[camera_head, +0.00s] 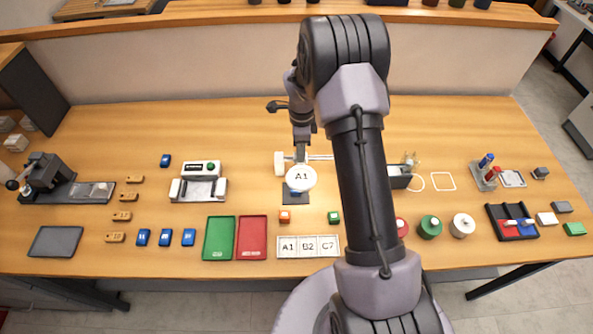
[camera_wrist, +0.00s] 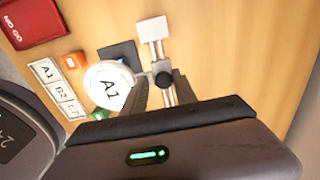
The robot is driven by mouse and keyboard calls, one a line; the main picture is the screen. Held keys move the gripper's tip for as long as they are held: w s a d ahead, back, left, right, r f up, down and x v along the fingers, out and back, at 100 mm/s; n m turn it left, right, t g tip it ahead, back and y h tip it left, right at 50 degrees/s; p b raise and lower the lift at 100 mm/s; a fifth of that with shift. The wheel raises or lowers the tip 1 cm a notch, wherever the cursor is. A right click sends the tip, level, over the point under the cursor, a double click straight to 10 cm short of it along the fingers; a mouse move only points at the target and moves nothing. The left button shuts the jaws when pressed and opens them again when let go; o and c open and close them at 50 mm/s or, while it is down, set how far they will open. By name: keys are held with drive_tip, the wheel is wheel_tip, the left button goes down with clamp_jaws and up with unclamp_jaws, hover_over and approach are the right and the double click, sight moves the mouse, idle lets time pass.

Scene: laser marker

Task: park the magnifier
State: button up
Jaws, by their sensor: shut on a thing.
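The magnifier (camera_head: 302,178) has a round white lens face showing "A1", a pale rod and a white end block (camera_head: 279,163). In the wrist view the lens (camera_wrist: 110,88) lies left of my fingers, with a black knob (camera_wrist: 163,79) on the rod between the fingertips. My gripper (camera_head: 302,150) is shut on the magnifier at this knob. The lens is over a dark square pad (camera_head: 290,200), hiding part of it and most of a blue piece there. My arm hides part of the rod in the head view.
An orange block (camera_head: 285,216) and a green block (camera_head: 333,217) stand in front of the pad, behind a strip marked A1, B2, C7 (camera_head: 308,254). Green (camera_head: 219,239) and red (camera_head: 252,239) trays lie left. A white-topped device (camera_head: 199,187) stands behind them. The back of the table is mostly clear.

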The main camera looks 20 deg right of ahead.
drive_tip(key=s+d+f, duration=0.1)
drive_tip(key=s+d, duration=0.3)
drive_tip(key=d, duration=0.4)
drive_tip(key=shift+s+d+f+b, duration=0.2)
drive_tip(key=shift+d+f+b, duration=0.05)
drive_tip(key=shift+d+b, duration=0.1)
drive_tip(key=o, duration=0.7)
drive_tip(key=shift+o, duration=0.5)
drive_tip(key=shift+w, duration=0.15)
wheel_tip(320, 180, up, 7)
drive_tip(key=w+p, duration=0.1)
drive_tip(key=p, duration=0.3)
drive_tip(key=shift+d, duration=0.15)
